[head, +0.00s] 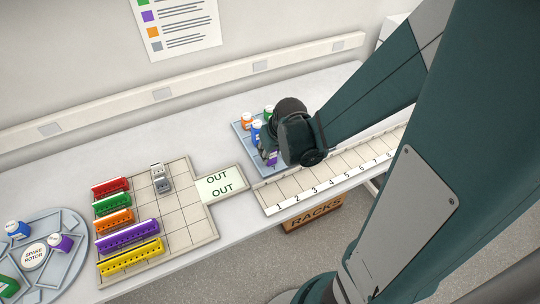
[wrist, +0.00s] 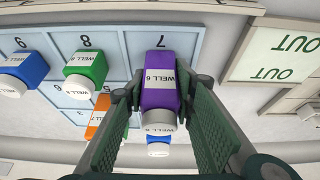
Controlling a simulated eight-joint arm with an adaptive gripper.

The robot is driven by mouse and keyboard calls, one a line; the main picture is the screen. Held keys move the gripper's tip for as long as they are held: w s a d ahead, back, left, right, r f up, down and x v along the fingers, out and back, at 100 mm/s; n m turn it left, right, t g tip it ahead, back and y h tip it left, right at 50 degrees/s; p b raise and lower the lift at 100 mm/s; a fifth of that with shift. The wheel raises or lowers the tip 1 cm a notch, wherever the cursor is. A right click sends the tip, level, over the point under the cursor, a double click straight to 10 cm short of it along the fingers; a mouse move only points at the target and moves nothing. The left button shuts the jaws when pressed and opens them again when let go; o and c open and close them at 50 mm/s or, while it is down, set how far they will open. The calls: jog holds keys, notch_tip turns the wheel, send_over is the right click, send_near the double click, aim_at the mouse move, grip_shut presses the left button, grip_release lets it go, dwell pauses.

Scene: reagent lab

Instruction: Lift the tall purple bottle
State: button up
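A purple bottle (wrist: 162,80) with a white cap and a "WELL 6" label stands between the two fingers of my gripper (wrist: 163,90) in the wrist view. The fingers lie close along both its sides; I cannot tell whether they press on it. In the head view only a little of the purple bottle (head: 272,159) shows beneath my gripper (head: 270,150). The bottle is at the cell marked 7 of a pale blue tray (wrist: 112,45); whether it touches the tray is hidden. Another purple bottle (head: 61,244) lies on the round tray at far left.
Green (wrist: 86,70), blue (wrist: 24,69) and orange (wrist: 97,127) bottles stand near my gripper on the blue tray. A numbered rack strip (head: 330,180) is on its right, and an OUT card (head: 220,184) and coloured racks (head: 128,236) are on its left.

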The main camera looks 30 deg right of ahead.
jog(key=c, duration=0.3)
jog(key=shift+c, duration=0.2)
jog(key=shift+r, duration=0.2)
jog(key=shift+r+p, duration=0.95)
jog(key=shift+r, duration=3.9)
jog(key=shift+w, duration=0.1)
